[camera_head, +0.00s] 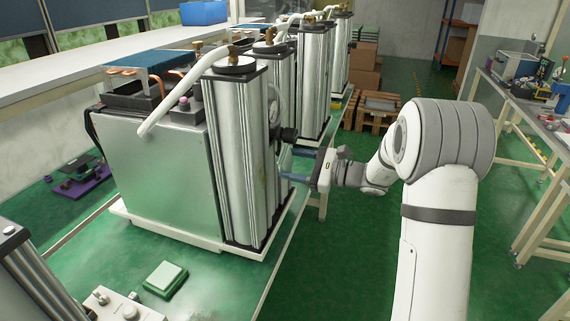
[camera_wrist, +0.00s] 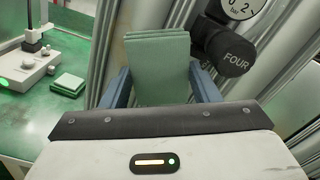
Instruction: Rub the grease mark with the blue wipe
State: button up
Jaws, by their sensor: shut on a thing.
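My gripper (camera_head: 294,165) is at the right side of the nearest column unit, fingers pointing left towards its silver column (camera_head: 235,160). In the wrist view its two blue fingers (camera_wrist: 160,82) are shut on a folded grey-green wipe (camera_wrist: 158,62), which sticks out beyond the fingertips towards the metal column. I cannot tell whether the wipe touches the column. It looks green rather than blue. In the head view the wipe is not clearly seen. I cannot make out a grease mark in either view.
A green folded pad (camera_head: 165,279) lies on the green bench, near a white device (camera_head: 125,307). More columns (camera_head: 313,80) stand behind. A side table (camera_head: 520,110) is at right.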

jog(key=shift+v, duration=0.9)
jog(key=v, duration=0.3)
